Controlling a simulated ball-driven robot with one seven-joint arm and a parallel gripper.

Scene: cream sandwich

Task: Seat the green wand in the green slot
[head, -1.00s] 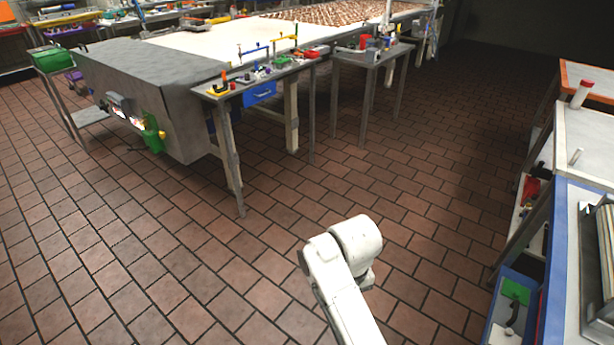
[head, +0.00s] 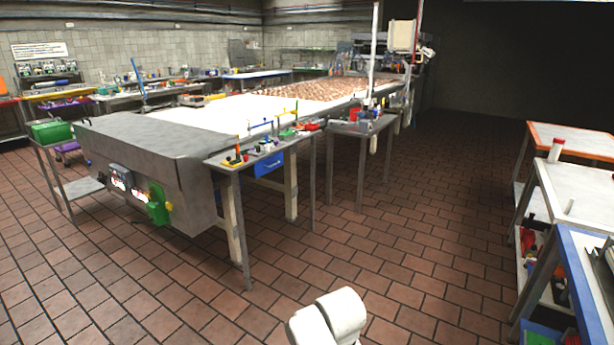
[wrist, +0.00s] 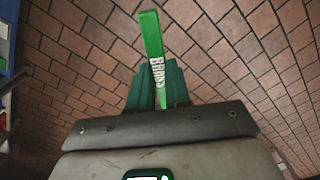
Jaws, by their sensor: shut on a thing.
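My gripper (wrist: 158,88) is shut on the green wand (wrist: 151,38) in the wrist view. The wand is a flat bright green strip with white lettering. It sticks out beyond the dark green fingertips, with tiled floor behind it. The gripper and wand do not show in the head view; only a white link of my arm shows at the bottom. A narrow side table (head: 228,160) left of centre carries small red, yellow, blue and green fixtures. A green piece (head: 288,133) lies among them, but I cannot tell whether it is the green slot.
A long grey-ended machine (head: 150,150) stands behind the narrow table. A second small table (head: 345,128) is to its right. Workbenches (head: 585,190) line the right edge. The tiled floor (head: 400,250) between them is clear.

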